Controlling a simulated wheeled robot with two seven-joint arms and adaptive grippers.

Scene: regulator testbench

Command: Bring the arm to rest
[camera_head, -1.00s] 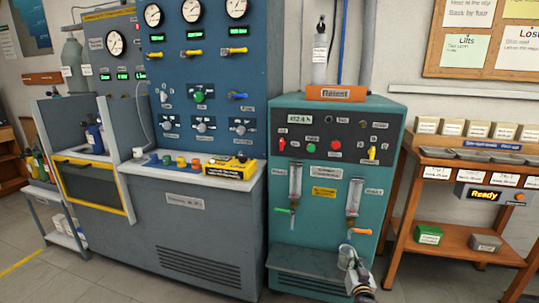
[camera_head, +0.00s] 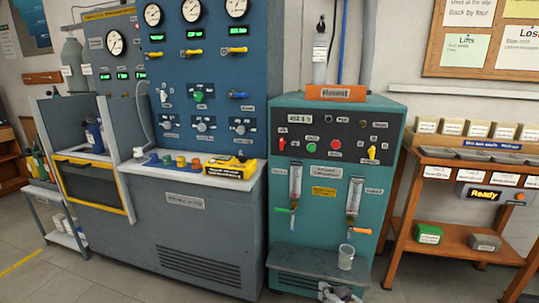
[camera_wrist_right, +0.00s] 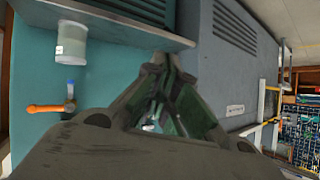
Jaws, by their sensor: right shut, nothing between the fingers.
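My right gripper (camera_head: 335,292) is at the bottom edge of the head view, low in front of the teal bench (camera_head: 325,222). Its fingers are shut and empty in the right wrist view (camera_wrist_right: 165,75). A clear beaker (camera_head: 346,257) stands on the bench's low shelf, below the tube with the orange valve handle (camera_head: 361,231). The beaker also shows in the wrist view (camera_wrist_right: 72,42), apart from the fingers. My left gripper is in neither view.
A blue-grey gauge console (camera_head: 205,225) stands left of the teal bench. A wooden rack (camera_head: 465,190) with trays and a "Ready" display stands at the right. Grey floor (camera_head: 400,290) is open in front.

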